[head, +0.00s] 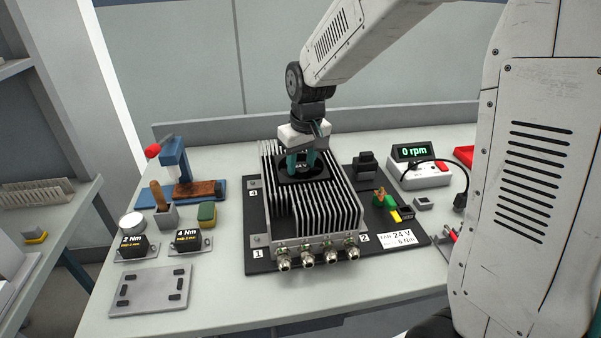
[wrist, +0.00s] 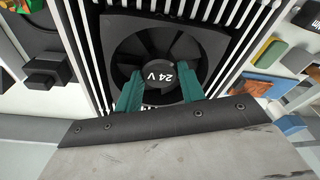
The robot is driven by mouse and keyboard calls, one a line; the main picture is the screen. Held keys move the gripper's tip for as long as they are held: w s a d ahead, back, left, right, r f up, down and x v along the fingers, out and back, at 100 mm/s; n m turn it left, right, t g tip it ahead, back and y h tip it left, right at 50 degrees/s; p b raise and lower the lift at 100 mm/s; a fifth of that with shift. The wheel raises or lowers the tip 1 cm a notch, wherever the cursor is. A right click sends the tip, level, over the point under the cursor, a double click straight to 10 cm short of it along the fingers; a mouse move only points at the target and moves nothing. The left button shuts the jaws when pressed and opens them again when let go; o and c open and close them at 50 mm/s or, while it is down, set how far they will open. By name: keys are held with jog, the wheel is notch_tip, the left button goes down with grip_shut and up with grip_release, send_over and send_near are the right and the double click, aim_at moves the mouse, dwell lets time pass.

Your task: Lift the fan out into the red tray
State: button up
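The black fan (head: 318,178) with a "24 V" hub label sits among the grey fins of the heat sink (head: 335,215). The wrist view shows its square frame, round opening and hub (wrist: 157,77). My gripper (head: 301,172) points down over the fan. Its two teal fingers (wrist: 160,82) are apart, one on each side of the hub; contact with it cannot be made out. A red piece that looks like the red tray (head: 463,153) shows at the back right, mostly hidden behind my white body.
A power unit (head: 425,172) reading "0 rpm" with a black cable stands right of the heat sink. Black and green connectors (head: 385,199) lie nearer. Torque blocks (head: 187,241), a sponge (head: 207,214) and a grey plate (head: 150,290) are left.

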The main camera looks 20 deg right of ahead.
jog(key=shift+r, duration=0.15)
notch_tip(320, 180, up, 10)
dwell(0.6)
notch_tip(320, 180, up, 6)
send_over(301, 166)
jog(key=shift+r, duration=0.1)
dwell(1.4)
